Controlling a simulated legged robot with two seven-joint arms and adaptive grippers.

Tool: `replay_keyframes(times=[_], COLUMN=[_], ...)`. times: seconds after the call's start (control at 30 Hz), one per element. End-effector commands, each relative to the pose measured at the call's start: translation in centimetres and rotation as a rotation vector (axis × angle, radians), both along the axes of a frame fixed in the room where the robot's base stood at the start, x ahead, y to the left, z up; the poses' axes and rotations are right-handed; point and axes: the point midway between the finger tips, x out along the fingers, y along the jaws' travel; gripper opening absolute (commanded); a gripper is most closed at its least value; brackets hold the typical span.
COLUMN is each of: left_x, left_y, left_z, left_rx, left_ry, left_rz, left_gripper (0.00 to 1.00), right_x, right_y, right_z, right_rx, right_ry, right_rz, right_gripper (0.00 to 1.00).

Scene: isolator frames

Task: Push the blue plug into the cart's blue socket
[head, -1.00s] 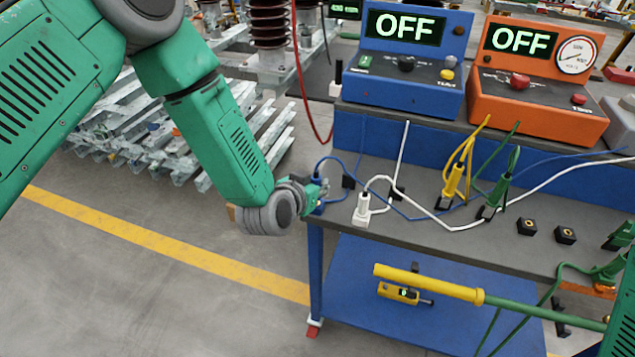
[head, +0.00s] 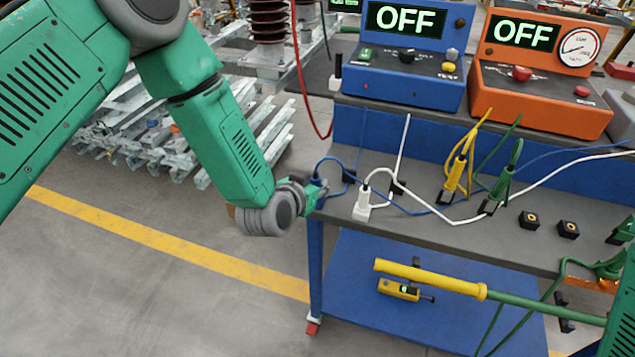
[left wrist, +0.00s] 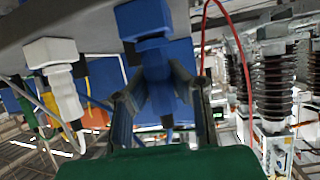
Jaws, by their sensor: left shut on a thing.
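My left gripper (head: 317,190) is at the near left corner of the cart's grey top. In the left wrist view its two fingers (left wrist: 157,100) are shut around the narrow part of the blue plug (left wrist: 155,62). The plug's wide blue block faces the grey top there; whether they touch I cannot tell. In the head view the fingers hide most of the plug, and its blue cable (head: 330,160) arcs away to the right. A small black socket block (head: 348,177) stands just right of the gripper; its colour marking cannot be made out.
A white plug (head: 362,211) stands close to the right on the cart top (head: 410,225). Yellow (head: 454,177) and green (head: 500,186) plugs are at black blocks further right. Loose cables cross the top. Blue (head: 410,70) and orange (head: 535,95) units reading OFF stand behind.

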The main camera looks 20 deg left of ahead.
Motion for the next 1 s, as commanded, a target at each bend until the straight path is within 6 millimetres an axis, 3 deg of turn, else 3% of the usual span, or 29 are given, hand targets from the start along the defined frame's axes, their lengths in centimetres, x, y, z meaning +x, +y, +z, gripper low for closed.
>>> replay_keyframes(times=[0.03, 0.07, 0.1, 0.47, 1.0], left_x=[0.0, 0.0, 0.0, -0.3, -9.0], left_y=[0.0, 0.0, 0.0, 0.1, 1.6], left_z=[0.0, 0.0, 0.0, 0.2, 4.4], left_rx=[0.000, 0.000, 0.000, 0.000, 0.000], left_ry=[-0.001, -0.001, -0.001, 0.000, 0.002], left_rz=[0.000, 0.000, 0.000, 0.000, -0.001], left_gripper=[0.22, 0.33, 0.36, 0.36, 0.36], right_x=[0.0, 0.0, 0.0, -0.3, -0.2], right_y=[0.0, 0.0, 0.0, 0.0, 0.0], right_z=[0.0, 0.0, 0.0, 0.1, 0.1], right_rx=[0.000, 0.000, 0.000, 0.000, 0.000], right_ry=[0.000, 0.000, 0.000, -0.002, -0.003], right_rz=[0.000, 0.000, 0.000, 0.000, 0.000], right_gripper=[0.40, 0.40, 0.40, 0.40, 0.40])
